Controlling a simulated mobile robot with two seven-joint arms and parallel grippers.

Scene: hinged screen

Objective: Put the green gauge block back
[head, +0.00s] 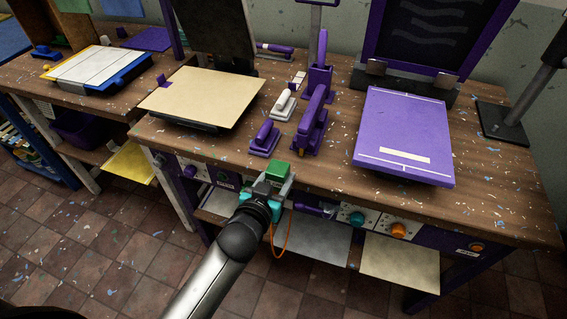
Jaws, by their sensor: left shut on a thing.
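The green gauge block (278,171) is a small green block at the front edge of the wooden bench. My left gripper (272,182) is shut on it, reaching in from below. The block shows just past the fingers, by the bench's front edge. I cannot tell whether it touches the bench top. An orange cord (281,243) hangs beneath the gripper. My right gripper is not in view.
Purple tools (312,120) and a small white tool (284,104) stand behind the block. A purple platen (407,135) lies to the right and a cream board (205,97) to the left. Knobs (398,229) line the bench front.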

